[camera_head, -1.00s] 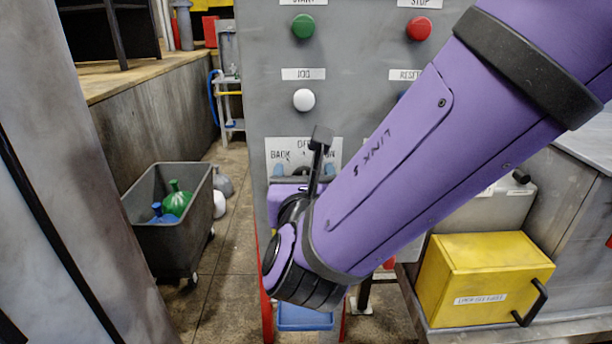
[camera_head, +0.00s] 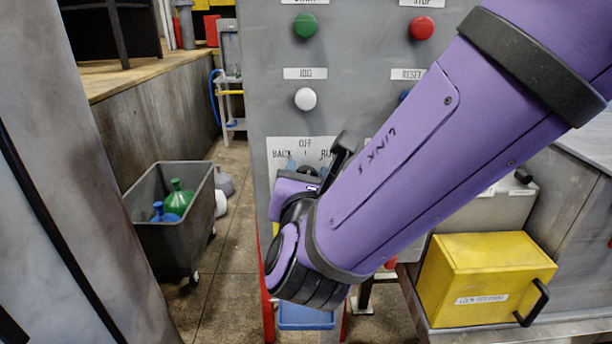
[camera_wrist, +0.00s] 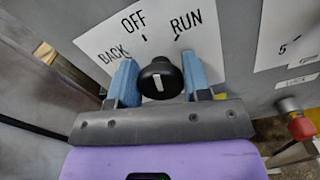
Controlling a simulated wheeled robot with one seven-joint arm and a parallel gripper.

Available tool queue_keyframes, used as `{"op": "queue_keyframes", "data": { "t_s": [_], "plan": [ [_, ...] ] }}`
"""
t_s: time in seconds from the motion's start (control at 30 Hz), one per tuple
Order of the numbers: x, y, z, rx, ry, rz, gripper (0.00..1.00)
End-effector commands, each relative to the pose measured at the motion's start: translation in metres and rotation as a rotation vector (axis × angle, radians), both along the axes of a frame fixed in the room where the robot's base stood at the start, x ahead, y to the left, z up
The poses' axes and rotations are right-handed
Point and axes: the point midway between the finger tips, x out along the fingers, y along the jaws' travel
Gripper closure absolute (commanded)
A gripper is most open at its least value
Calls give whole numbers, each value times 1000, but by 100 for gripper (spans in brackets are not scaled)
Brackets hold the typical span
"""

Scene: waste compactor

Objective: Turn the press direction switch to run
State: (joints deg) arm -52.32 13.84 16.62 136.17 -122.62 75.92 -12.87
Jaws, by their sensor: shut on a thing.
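The press direction switch (camera_wrist: 160,78) is a round black knob with a white pointer line. It sits below the white label plate (camera_wrist: 100,40) marked BACK, OFF and RUN. In the wrist view the pointer line stands nearly upright, aimed roughly between the OFF and RUN marks; its exact setting is hard to tell. My gripper (camera_wrist: 158,68) has its blue fingers on either side of the knob and is shut on it. In the head view the plate (camera_head: 283,150) shows, but my wrist and arm hide most of the knob and part of the plate.
The grey panel carries a green button (camera_head: 305,25), a red button (camera_head: 421,28) and a white button (camera_head: 305,99). A red knob (camera_wrist: 302,127) is at right in the wrist view. A grey bin (camera_head: 170,235) stands left, a yellow box (camera_head: 485,280) right.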

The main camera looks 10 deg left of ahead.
Motion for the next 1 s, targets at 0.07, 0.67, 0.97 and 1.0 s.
{"op": "queue_keyframes", "data": {
  "t_s": [0.07,0.67,0.97,1.0],
  "plan": [
    [0,-1,0,67,16,-1,79],
    [0,-2,-2,514,125,-1,79],
    [0,-2,-2,601,146,-1,79],
    [0,-2,-2,605,147,-1,79]
  ]
}}
